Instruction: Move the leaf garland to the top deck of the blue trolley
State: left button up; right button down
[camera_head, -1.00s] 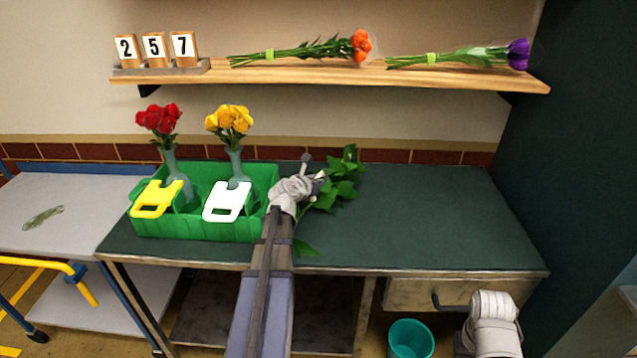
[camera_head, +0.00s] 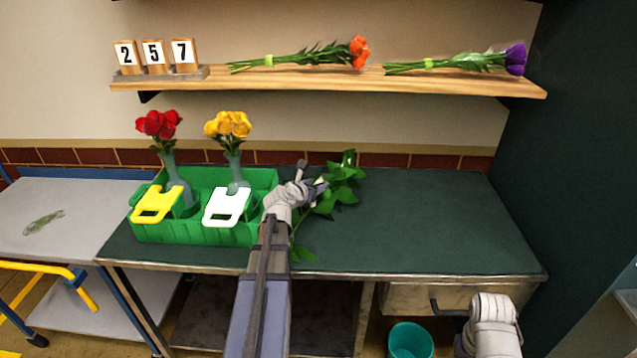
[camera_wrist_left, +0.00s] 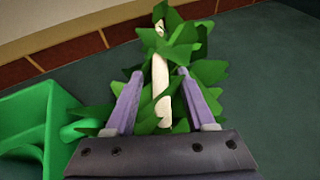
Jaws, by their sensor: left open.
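The leaf garland (camera_head: 342,188) lies on the dark green worktop right of the green crate, a strand of green leaves partly hidden behind my left arm. In the left wrist view, its leaves (camera_wrist_left: 205,72) and pale stem (camera_wrist_left: 161,80) show ahead. My left gripper (camera_head: 316,184) is at the garland; in the left wrist view its two purple fingers (camera_wrist_left: 158,95) stand apart on either side of the stem. The blue trolley's grey top deck (camera_head: 62,213) is at the left, with a small green sprig on it. My right gripper's fingers are out of view; only my right arm shows at lower right.
The green crate (camera_head: 150,232) holds vases of red and yellow flowers, with a yellow and a white tag on its front. A shelf (camera_head: 440,83) with bouquets and number blocks runs above. The worktop's right side is clear. A teal bin (camera_head: 410,341) stands below.

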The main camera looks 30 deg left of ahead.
pick_arm(q)
jog(key=p+v, duration=0.3)
jog(key=v, duration=0.7)
jog(key=shift+d, duration=0.1)
